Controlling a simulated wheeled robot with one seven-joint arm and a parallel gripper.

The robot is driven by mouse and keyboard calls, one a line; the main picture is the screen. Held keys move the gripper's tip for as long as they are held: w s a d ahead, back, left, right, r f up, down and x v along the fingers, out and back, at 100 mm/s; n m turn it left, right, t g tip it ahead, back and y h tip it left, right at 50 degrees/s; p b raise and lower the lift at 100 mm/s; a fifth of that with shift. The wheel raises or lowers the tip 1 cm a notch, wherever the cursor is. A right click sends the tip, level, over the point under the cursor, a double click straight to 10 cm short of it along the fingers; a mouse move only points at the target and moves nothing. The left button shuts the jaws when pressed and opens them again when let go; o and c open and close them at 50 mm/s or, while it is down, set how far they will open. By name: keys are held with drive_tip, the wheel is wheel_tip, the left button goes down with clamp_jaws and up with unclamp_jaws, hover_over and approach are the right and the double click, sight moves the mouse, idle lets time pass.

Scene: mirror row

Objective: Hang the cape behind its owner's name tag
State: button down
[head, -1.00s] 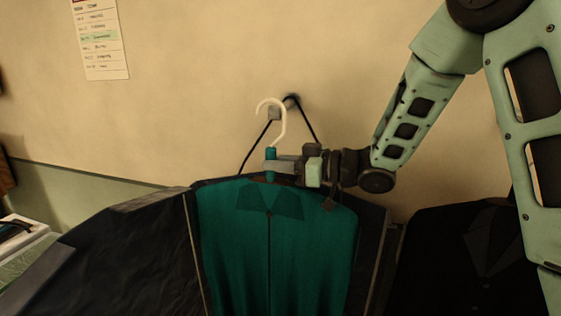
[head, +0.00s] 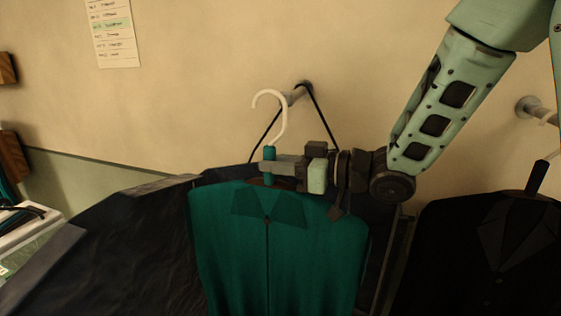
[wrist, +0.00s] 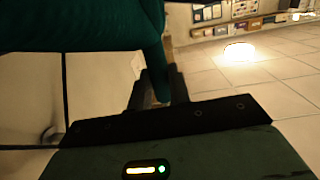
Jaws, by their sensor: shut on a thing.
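The teal cape (head: 235,245) hangs on a hanger with a white hook (head: 268,97) and a teal neck. My gripper (head: 272,168) is shut on the hanger's neck, just below the hook. The hook's open end points left, in front of a grey wall peg (head: 297,94) with a black cord looped over it. I cannot tell whether the hook touches the peg. In the wrist view the cape (wrist: 80,25) fills the upper left and the gripper fingers (wrist: 158,90) close around the teal neck. No name tag can be read here.
A large dark garment bag (head: 110,245) hangs from the cord behind the cape. A black garment (head: 480,250) hangs at the right under another peg (head: 530,106). A printed list (head: 112,30) is on the wall. A white tray (head: 30,230) stands at the left edge.

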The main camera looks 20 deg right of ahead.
drive_tip(key=shift+s+a+b, duration=0.3)
drive_tip(key=shift+s+a, duration=0.4)
drive_tip(key=shift+s, duration=0.25)
drive_tip(key=shift+s+a+b, duration=0.25)
drive_tip(key=shift+s+a, duration=0.4)
drive_tip(key=shift+s, duration=0.25)
drive_tip(key=shift+s+a+f, duration=0.1)
drive_tip(key=shift+s+a, duration=0.05)
drive_tip(key=s+a+b, duration=0.6)
drive_tip(key=s+b, duration=0.2)
drive_tip(key=b, duration=0.3)
drive_tip(key=shift+s+r, duration=0.2)
